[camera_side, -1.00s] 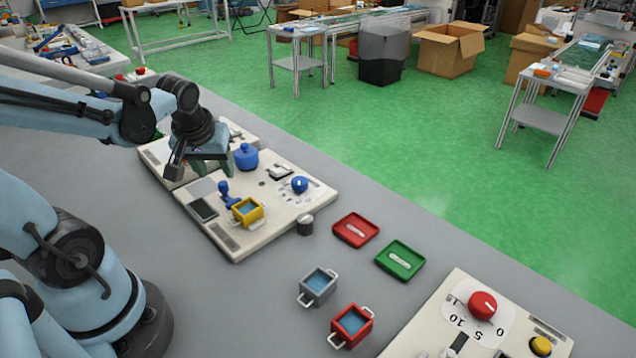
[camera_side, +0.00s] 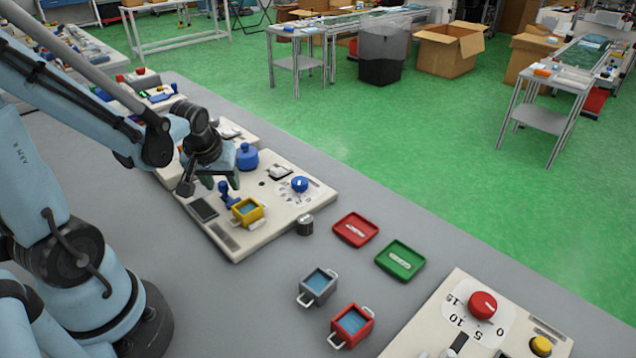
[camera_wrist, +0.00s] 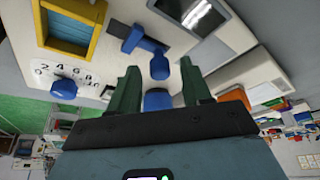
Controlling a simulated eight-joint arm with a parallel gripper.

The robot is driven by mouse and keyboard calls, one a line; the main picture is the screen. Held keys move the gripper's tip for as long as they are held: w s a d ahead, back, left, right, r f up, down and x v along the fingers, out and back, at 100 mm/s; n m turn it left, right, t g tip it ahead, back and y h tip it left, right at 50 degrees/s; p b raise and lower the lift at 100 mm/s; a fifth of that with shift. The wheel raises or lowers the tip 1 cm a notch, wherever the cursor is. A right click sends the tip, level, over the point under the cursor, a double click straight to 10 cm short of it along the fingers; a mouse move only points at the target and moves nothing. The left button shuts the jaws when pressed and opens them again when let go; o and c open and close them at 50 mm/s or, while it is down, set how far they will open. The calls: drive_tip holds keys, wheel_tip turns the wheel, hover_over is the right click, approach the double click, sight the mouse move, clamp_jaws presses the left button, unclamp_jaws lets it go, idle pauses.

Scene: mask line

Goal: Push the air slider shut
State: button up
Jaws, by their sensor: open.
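The near panel (camera_side: 250,243) carries a blue piece with a round knob (camera_side: 227,193), next to a yellow box. In the wrist view this blue knobbed piece (camera_wrist: 140,40) lies on the panel, its knob between my fingertips in the picture. I cannot tell for sure that it is the air slider, nor whether it is at an end of travel. My gripper (camera_side: 221,182) is open and empty, above and just behind that piece in the side view. Its two green fingers (camera_wrist: 160,67) point at the panel in the wrist view. I see no clear contact.
The yellow box (camera_side: 248,211), blue round pot (camera_side: 246,157), blue dial (camera_side: 299,184) and dark screen (camera_side: 203,209) crowd the panel. A small dark cylinder (camera_side: 305,225) and red tray (camera_side: 356,229) stand right of it. Bare grey bench lies in front.

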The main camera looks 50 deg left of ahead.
sight(232, 203)
clamp_jaws()
drive_tip(key=shift+d, duration=1.65)
unclamp_jaws()
drive_tip(key=shift+r, duration=0.1)
drive_tip(key=v, duration=1.2)
